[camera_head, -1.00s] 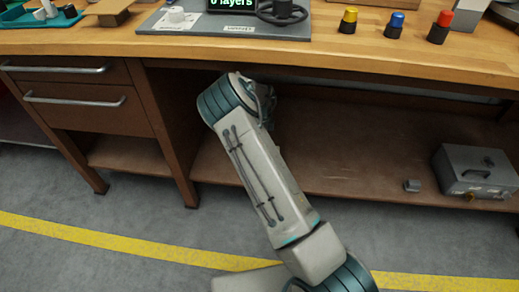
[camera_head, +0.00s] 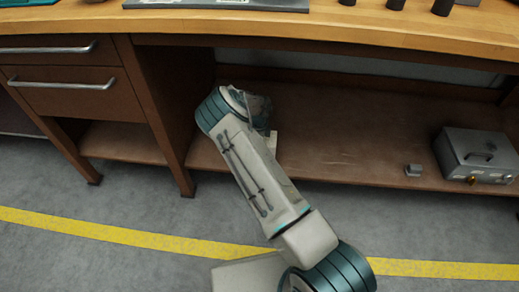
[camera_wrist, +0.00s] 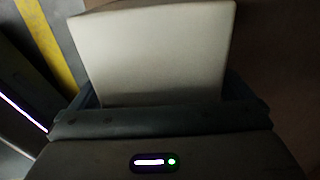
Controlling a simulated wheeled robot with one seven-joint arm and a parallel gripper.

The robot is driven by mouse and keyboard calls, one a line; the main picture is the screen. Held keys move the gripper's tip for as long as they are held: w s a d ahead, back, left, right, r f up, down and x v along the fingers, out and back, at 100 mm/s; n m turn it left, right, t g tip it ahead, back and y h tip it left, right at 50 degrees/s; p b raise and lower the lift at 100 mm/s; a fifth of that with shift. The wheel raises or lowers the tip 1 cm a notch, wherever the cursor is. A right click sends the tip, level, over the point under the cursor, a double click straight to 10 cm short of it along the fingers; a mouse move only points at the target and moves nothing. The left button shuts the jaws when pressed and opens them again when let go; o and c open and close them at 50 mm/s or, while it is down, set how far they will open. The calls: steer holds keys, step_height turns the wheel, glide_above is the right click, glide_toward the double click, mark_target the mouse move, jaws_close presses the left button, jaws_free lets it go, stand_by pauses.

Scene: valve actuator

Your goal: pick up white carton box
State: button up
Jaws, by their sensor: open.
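The white carton box (camera_wrist: 152,50) fills the upper middle of the wrist view, close to the camera, with its plain pale face showing. My gripper (camera_wrist: 160,92) is open, with one dark finger at each side of the box's near end. I cannot tell whether the fingers touch it. In the head view my arm reaches under the workbench and hides most of the gripper. A small pale piece shows just right of the arm's end on the lower shelf; it may be part of the box.
The lower shelf (camera_head: 345,165) lies under the workbench top (camera_head: 400,28). A grey metal case (camera_head: 476,155) and a small grey block (camera_head: 413,170) stand on its right part. Drawers (camera_head: 75,95) and a wooden leg are left of my arm. The shelf between arm and block is clear.

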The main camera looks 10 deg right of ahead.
steer(key=shift+f, duration=0.65)
steer(key=c, duration=1.2)
steer(key=shift+r, duration=0.1)
steer(key=shift+c, duration=0.2)
